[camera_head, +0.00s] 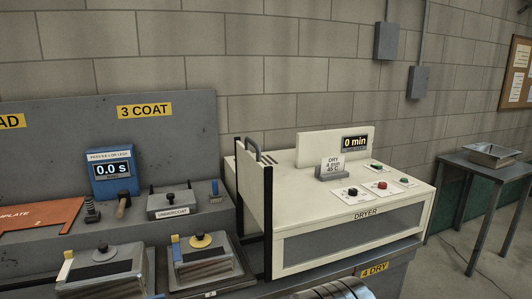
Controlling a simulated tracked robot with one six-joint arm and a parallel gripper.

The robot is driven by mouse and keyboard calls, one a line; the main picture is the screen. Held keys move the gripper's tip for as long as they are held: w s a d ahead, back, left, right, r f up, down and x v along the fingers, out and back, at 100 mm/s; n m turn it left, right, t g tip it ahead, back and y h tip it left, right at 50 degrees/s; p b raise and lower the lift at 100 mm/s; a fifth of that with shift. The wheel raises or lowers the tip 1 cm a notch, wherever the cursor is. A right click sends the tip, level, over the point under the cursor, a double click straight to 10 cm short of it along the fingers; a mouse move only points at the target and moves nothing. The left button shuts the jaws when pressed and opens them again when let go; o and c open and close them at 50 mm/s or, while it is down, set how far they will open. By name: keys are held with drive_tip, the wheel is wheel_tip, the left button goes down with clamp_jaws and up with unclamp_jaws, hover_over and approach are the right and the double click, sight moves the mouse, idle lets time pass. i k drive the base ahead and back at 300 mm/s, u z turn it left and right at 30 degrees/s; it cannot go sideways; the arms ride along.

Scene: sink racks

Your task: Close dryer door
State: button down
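The opening below the panel is not clearly visible. My gripper is not in view. A ribbed metallic part at the bottom edge is cut off, and I cannot tell what it is.
Left of the dryer are lidded boxes (205,258), an undercoat box (174,206) and a blue timer (112,175). A small sign (332,168) and control buttons (380,185) sit on the dryer top. A side table (485,165) with a metal tray (494,154) stands at right.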

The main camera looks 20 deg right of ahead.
sight(250, 167)
drive_tip(key=i, duration=0.95)
drive_tip(key=u, duration=0.05)
